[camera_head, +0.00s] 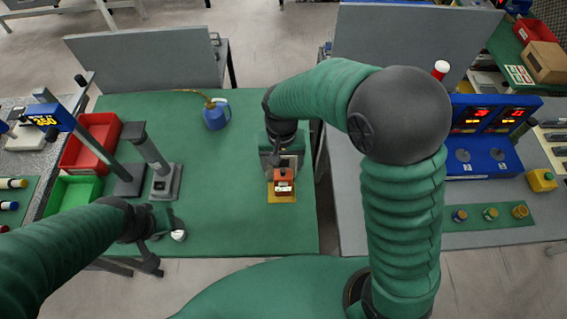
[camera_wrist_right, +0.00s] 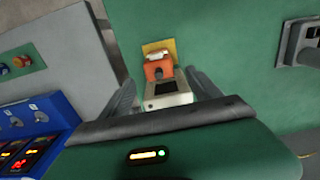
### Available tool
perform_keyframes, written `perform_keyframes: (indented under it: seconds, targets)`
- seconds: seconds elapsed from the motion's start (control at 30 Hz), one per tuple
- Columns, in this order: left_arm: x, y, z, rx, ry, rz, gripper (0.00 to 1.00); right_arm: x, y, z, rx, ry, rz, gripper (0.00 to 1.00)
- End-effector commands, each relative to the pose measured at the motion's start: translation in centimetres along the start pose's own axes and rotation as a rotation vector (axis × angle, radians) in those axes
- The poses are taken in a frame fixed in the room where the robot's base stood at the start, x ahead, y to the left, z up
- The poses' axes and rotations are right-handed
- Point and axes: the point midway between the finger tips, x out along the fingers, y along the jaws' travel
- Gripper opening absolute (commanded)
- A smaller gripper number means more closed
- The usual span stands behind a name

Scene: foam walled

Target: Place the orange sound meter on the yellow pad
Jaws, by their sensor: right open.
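The orange sound meter (camera_head: 284,175) has a white face and appears to rest over the yellow pad (camera_head: 281,198), whose edge shows below it. The right wrist view shows the orange body (camera_wrist_right: 158,71) with the yellow pad (camera_wrist_right: 169,44) beyond it. My right gripper (camera_head: 281,160) is right behind the meter. In its wrist view the fingers are spread, with a pale grey box with a dark window (camera_wrist_right: 166,89) between them; whether this belongs to the meter I cannot tell. My left gripper (camera_head: 164,240) is low over the left table, near a small white-topped item; its jaws are unclear.
Red (camera_head: 92,142) and green (camera_head: 70,194) bins stand at the left. A grey stand (camera_head: 163,180) and a blue can (camera_head: 216,115) are on the green mat. A blue console (camera_head: 487,140) stands on the right table.

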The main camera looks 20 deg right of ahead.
Motion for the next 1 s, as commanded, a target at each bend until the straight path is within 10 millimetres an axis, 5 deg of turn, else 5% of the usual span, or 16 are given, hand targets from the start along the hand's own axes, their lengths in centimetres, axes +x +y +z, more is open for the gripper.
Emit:
perform_keyframes:
  seconds: [0.4, 1.0]
  targets:
    - [0.0, 0.0, 0.0, 0.000, 0.000, 0.000, 0.62, -1.9, 8.8, 6.7, -0.256, 0.215, -0.033, 0.73]
    - [0.0, 0.0, 0.0, 0.000, 0.000, 0.000, 0.62, -1.7, 9.2, 7.1, -0.277, 0.227, -0.030, 0.73]
